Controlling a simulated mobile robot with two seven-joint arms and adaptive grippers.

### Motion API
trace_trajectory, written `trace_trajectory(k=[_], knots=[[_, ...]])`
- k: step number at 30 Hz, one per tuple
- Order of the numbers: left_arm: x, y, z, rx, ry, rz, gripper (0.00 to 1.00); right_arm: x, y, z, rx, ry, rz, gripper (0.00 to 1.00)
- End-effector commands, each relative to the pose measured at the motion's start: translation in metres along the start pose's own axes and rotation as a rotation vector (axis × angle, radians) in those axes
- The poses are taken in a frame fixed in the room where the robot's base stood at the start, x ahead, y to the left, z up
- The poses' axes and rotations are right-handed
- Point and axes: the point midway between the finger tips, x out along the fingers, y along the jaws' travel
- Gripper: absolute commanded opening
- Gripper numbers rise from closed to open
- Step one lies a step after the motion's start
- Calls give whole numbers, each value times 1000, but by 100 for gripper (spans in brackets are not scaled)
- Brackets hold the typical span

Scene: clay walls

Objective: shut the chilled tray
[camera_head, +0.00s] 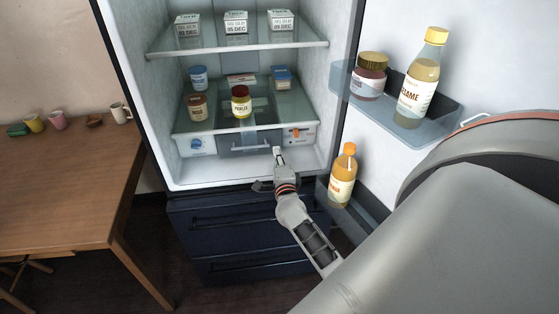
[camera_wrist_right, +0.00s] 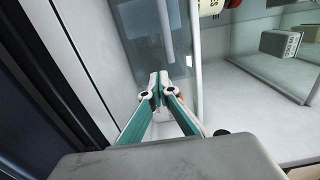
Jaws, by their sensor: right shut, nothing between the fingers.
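The chilled tray (camera_head: 250,143) is the translucent grey drawer low in the open fridge, between two white side panels. Its front appears to stand slightly forward of those panels; the exact gap is hard to tell. My right gripper (camera_head: 278,151) is shut and empty, at the right end of the tray's front. In the right wrist view the shut fingertips (camera_wrist_right: 159,80) are close to a translucent panel (camera_wrist_right: 145,40) that looks like the tray; I cannot tell whether they touch it. My left gripper is not in view.
Jars stand on the glass shelf (camera_head: 215,124) above the tray, and cartons (camera_head: 236,22) on the upper shelf. The open door at right holds a sesame bottle (camera_head: 417,82), a jar (camera_head: 369,77) and an orange-capped bottle (camera_head: 343,178). A wooden table (camera_head: 70,185) stands at left.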

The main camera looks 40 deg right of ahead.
Motion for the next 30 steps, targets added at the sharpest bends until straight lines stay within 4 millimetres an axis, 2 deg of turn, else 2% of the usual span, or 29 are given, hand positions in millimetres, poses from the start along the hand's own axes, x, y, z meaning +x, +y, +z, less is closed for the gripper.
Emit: trace_trajectory(k=[3, 6, 20, 27, 30], knots=[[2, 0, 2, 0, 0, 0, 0, 14, 0, 0, -1, 0, -1, 0], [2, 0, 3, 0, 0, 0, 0, 20, 1, 0, -1, 0, 0, 0], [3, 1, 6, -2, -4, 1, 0, 26, 0, 0, -1, 0, 0, 0], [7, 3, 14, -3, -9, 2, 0, 61, 1, 0, -2, -1, -1, 0], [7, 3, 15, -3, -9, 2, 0, 70, 0, 0, -1, 0, -1, 0]])
